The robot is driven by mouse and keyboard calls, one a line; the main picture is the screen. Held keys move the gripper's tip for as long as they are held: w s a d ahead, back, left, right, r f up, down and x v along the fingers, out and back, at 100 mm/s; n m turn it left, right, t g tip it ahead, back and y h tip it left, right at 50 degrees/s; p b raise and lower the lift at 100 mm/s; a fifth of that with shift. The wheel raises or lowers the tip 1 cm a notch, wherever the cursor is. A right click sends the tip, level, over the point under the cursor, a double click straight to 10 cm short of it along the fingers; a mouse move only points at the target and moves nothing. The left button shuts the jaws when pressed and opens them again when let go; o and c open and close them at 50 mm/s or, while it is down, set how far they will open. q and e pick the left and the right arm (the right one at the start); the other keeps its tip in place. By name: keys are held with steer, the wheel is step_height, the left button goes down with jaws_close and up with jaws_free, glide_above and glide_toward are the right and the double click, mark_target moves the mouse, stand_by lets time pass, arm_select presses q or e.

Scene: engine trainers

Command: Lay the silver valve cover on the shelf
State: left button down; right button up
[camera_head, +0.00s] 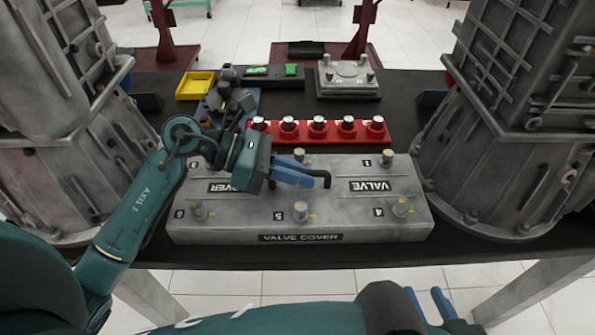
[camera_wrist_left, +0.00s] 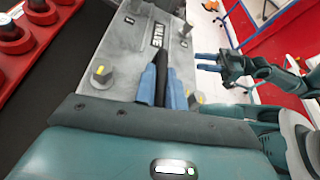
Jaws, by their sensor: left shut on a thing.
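The silver valve cover (camera_head: 345,223) is a long grey block with numbered bolts and black labels. It lies over the dark table's front part, between two big grey housings; it also shows in the wrist view (camera_wrist_left: 129,57). My left gripper (camera_head: 300,176) is over its middle, shut on a black bent bar (camera_head: 325,178) that looks like the cover's handle. In the wrist view the bar sits between the blue fingers (camera_wrist_left: 162,88). I cannot tell whether the cover touches the table. My right gripper (camera_head: 430,303) is low at the right, open and empty. No shelf is clearly identifiable.
A red rack (camera_head: 332,131) with several round pieces stands just behind the cover. A yellow tray (camera_head: 195,85), a black case (camera_head: 262,75) and a grey plate part (camera_head: 348,78) are farther back. Grey housings (camera_head: 65,165) and (camera_head: 510,130) flank the cover closely.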

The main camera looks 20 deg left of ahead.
arm_select(q)
steer(key=shift+r, duration=0.15)
steer(key=c, duration=1.5)
jaws_free()
steer(key=shift+f, duration=0.25)
